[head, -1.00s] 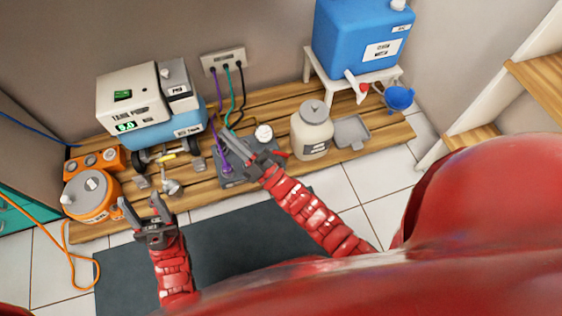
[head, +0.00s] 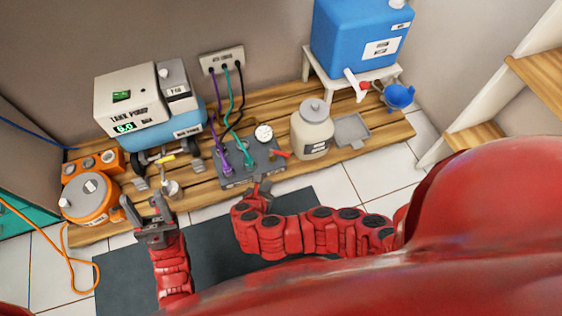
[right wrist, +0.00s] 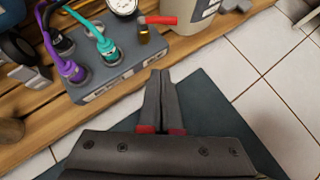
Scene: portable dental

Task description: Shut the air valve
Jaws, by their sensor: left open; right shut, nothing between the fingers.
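A grey block (head: 236,175) sits on the wooden platform with a purple plug (head: 227,168), a teal plug and a round gauge (head: 264,132) on it. A red lever (head: 279,153) is at its right end; in the right wrist view the red lever (right wrist: 161,20) points right from a brass stem (right wrist: 144,35). A yellow handle (head: 165,158) is under the blue tank; no readable label says which is the air valve. My right gripper (head: 263,184) is shut and empty in front of the block, apart from the lever. My left gripper (head: 144,206) is open and empty, in front of the platform's left part.
The tank pump (head: 128,104) stands back left, with an orange canister (head: 88,197) in front. A cream jar (head: 312,132) stands just right of the red lever, beside a grey tray (head: 352,130). A blue container (head: 358,35) is on a white stand. Hoses run to the wall outlet (head: 222,60).

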